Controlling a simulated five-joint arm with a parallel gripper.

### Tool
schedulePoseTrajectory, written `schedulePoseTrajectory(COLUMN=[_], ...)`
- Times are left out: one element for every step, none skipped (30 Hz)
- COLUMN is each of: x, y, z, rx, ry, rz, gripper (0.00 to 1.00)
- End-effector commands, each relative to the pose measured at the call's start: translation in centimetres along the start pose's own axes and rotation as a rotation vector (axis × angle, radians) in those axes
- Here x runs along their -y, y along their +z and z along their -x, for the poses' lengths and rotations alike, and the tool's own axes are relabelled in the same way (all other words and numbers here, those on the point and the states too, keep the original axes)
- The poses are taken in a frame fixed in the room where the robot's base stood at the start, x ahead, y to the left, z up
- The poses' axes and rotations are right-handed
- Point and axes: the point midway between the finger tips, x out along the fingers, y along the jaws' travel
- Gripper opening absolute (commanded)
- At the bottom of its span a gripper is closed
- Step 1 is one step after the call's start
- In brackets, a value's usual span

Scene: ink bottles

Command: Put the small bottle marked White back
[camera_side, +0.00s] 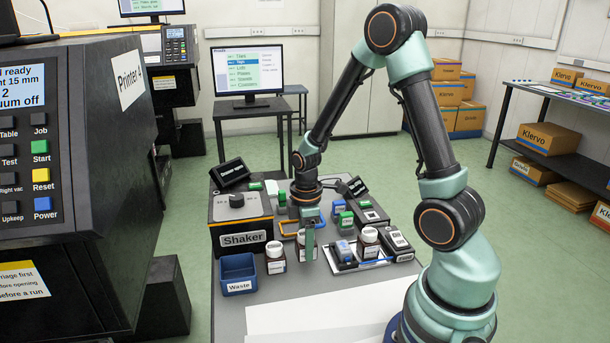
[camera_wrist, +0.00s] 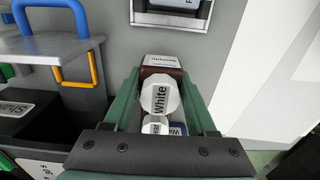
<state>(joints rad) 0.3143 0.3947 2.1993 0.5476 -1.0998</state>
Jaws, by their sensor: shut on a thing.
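The small bottle marked White (camera_wrist: 160,95) sits between the two green fingers of my gripper (camera_wrist: 160,80) in the wrist view. Its white cap faces the camera, and brown with a pale label shows beyond it. My gripper is shut on it. In the side view my gripper (camera_side: 309,238) is low over the grey bench, and a bottle (camera_side: 300,240) shows partly behind the finger. I cannot tell whether its base touches the bench. Another white-capped bottle (camera_side: 276,256) stands to the left in the side view.
A blue Waste bin (camera_side: 238,276) stands at the front left, beside the Shaker (camera_side: 238,226). To the right, a white-capped brown bottle (camera_side: 368,244) stands by a white tray (camera_side: 362,266). Green-topped items stand behind. White sheets (camera_side: 320,315) cover the front of the bench.

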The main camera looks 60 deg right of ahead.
Motion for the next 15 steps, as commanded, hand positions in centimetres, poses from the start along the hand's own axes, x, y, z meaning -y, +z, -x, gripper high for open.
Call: schedulePoseTrajectory(x=[0.1, 0.0, 0.1, 0.0, 0.0, 0.0, 0.0, 0.0, 0.0, 0.0, 0.0, 0.0, 0.0, 0.0, 0.0], y=[0.0, 0.0, 0.0, 0.0, 0.0, 0.0, 0.0, 0.0, 0.0, 0.0, 0.0, 0.0, 0.0, 0.0, 0.0], z=[-0.8, -1.1, -1.5, -1.7, -1.9, -2.0, -2.1, -2.1, -2.1, -2.1, -2.1, -2.1, -2.1, -2.1, -2.1], rx=[0.002, 0.002, 0.002, 0.001, 0.001, 0.001, 0.000, 0.000, 0.000, 0.000, 0.000, 0.000, 0.000, 0.000, 0.000], ry=[-0.004, -0.003, -0.004, -0.002, -0.001, -0.001, -0.001, 0.000, 0.000, 0.000, 0.001, 0.001, 0.001, 0.000, 0.000], rz=[0.000, 0.000, 0.000, 0.000, 0.000, 0.000, 0.000, 0.000, 0.000, 0.000, 0.000, 0.000, 0.000, 0.000, 0.000], gripper=[0.00, 0.00, 0.00, 0.00, 0.00, 0.00, 0.00, 0.00, 0.00, 0.00, 0.00, 0.00, 0.00, 0.00, 0.00])
